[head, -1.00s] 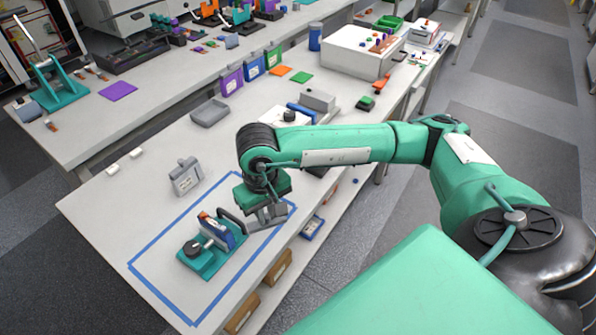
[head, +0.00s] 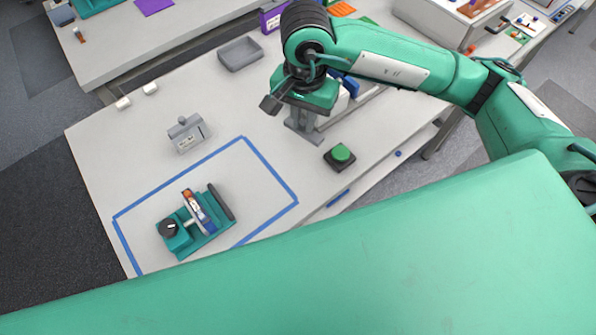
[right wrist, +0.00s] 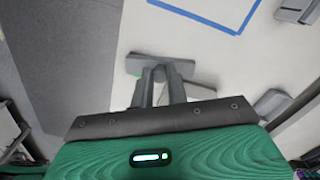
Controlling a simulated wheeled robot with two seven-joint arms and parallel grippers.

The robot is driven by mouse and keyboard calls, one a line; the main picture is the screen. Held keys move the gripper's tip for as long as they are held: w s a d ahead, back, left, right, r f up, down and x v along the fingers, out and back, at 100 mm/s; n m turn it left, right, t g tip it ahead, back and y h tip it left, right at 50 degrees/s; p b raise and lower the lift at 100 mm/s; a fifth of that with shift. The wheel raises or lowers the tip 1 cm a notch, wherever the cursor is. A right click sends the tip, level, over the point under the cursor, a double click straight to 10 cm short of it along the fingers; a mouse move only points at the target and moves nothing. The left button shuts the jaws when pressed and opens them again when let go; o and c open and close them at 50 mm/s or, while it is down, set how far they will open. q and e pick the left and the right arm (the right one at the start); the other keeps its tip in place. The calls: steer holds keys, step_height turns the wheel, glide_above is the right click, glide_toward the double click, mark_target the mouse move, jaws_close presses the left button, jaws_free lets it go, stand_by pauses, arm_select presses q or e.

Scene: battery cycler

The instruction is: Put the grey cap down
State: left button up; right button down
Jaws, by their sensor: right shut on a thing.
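My right gripper (head: 304,130) points down over the white bench, to the right of the blue-taped outline. In the right wrist view, its fingers (right wrist: 161,84) are closed on a flat grey piece, which I take to be the grey cap (right wrist: 143,62). The cap sticks out on both sides of the fingertips. My left gripper is not in view.
A teal fixture (head: 183,245) stands inside the blue tape (head: 270,169). A grey block device (head: 188,138) stands behind the outline. A green button on a dark base (head: 340,157) is right of the gripper. A grey tray (head: 240,55) lies farther back. Bare bench lies left of the gripper.

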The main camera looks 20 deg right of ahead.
steer(key=f+m+p, duration=0.1)
steer(key=f+p, duration=0.1)
steer(key=f, duration=0.3)
steer(key=a+f+p, duration=0.1)
steer(key=f+p, duration=0.1)
steer(key=f, duration=0.4)
steer(key=f+m+p, duration=0.1)
steer(key=f+p, duration=0.1)
steer(key=f, duration=0.4)
steer(key=shift+s+a+f+m+p, duration=0.1)
steer(key=shift+s+a+m+p, duration=0.2)
steer(key=shift+s+a, duration=0.1)
steer(key=shift+f, duration=0.25)
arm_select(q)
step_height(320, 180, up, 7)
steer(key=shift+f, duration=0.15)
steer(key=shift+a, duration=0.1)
arm_select(e)
steer(key=shift+f, duration=0.1)
steer(key=shift+f, duration=0.1)
steer(key=c, duration=1.4)
jaws_free()
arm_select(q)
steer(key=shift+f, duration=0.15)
